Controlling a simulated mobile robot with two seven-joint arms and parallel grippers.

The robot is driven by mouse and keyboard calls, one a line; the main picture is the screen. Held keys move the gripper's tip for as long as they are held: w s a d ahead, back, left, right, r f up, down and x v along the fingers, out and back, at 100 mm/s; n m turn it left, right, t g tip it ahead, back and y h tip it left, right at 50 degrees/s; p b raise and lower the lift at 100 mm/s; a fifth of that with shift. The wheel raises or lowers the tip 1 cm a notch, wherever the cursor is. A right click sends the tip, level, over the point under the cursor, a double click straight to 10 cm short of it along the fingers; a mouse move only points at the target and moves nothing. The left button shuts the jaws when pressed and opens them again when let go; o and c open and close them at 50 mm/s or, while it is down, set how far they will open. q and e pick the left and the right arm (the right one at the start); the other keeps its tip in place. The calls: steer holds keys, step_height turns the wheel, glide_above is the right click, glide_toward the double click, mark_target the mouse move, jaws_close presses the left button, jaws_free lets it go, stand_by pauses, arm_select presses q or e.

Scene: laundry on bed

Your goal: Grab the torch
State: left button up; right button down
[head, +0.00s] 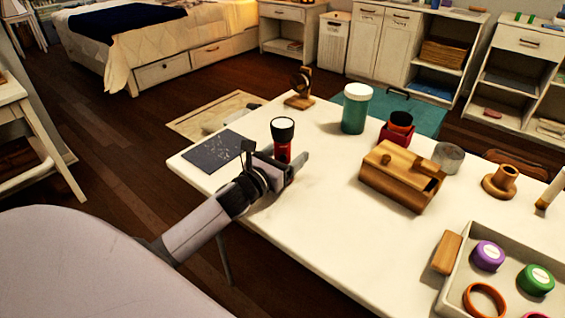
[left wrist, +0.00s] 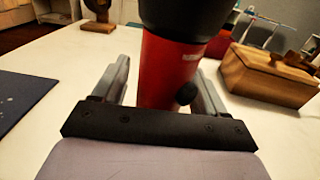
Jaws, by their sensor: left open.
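The torch (head: 282,137) stands upright on the white table, head up, with a red body and a black head with a pale lens. In the left wrist view the torch (left wrist: 168,72) fills the middle, its top cut off by the frame. My left gripper (head: 292,160) is open at the torch, low beside its red body. In the left wrist view the fingers of the left gripper (left wrist: 160,85) stand on either side of the red body, with a visible gap on the left. Whether the right finger touches is unclear. My right gripper is not in view.
A dark card (head: 217,151) lies left of the torch on the white table (head: 325,210). A wooden box (head: 400,178), a green jar (head: 356,108) and a wooden stand (head: 300,88) are to the right and behind. A grey tray (head: 452,270) holds several lids.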

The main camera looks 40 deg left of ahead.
arm_select(q)
steer(key=c, duration=1.2)
steer(key=shift+r, duration=0.1)
